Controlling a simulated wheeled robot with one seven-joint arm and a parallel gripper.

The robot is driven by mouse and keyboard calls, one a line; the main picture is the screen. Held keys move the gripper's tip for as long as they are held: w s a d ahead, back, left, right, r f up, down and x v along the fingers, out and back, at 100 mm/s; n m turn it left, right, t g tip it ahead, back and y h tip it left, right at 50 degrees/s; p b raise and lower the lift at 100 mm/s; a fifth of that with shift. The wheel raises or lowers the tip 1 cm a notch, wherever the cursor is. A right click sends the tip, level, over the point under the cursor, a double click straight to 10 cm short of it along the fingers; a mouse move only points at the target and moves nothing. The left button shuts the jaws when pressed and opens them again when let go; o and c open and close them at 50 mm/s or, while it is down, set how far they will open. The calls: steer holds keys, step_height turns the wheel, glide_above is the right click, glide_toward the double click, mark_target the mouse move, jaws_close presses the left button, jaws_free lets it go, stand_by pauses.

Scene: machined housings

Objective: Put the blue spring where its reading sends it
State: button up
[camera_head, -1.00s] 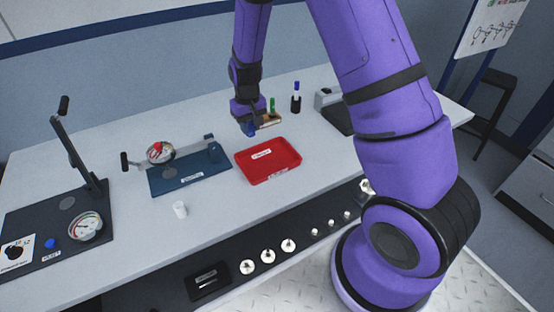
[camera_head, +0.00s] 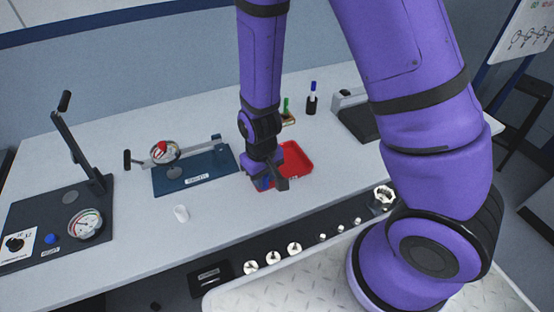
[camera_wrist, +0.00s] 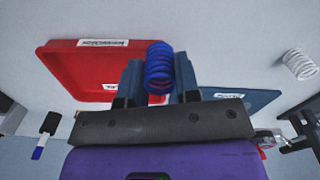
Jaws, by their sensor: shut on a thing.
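The blue spring (camera_wrist: 159,66) is upright between the two fingers of my gripper (camera_wrist: 158,82) in the wrist view. My gripper (camera_head: 268,183) is shut on it. In the head view the gripper hides most of the spring and covers the left part of the red tray (camera_head: 298,157). In the wrist view the red tray (camera_wrist: 75,65) carries a white label too slanted to read, and the spring appears beside its right edge. I cannot tell the spring's height above the table. No spring shows inside the visible part of the tray.
A blue plate (camera_head: 205,182) with a lever and a dial gauge (camera_head: 165,151) stands left of the tray. A dark fixture (camera_head: 60,238) with another gauge (camera_head: 85,225) is at far left. A white spring (camera_head: 181,213) stands on clear table. A marker cup (camera_head: 312,105) is behind.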

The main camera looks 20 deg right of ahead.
steer(key=w+d, duration=0.4)
steer(key=w, duration=0.1)
steer(key=w+d+f, duration=0.1)
steer(key=w+d, duration=0.1)
steer(key=shift+w+d, duration=0.4)
steer(key=shift+w+d+f, duration=0.15)
steer(key=shift+f, duration=0.75)
steer(key=shift+w+d+f, duration=0.15)
steer(key=shift+f, duration=0.75)
steer(key=shift+f, duration=0.15)
steer(key=o, duration=1)
step_height(320, 180, up, 12)
steer(key=shift+r, duration=0.25)
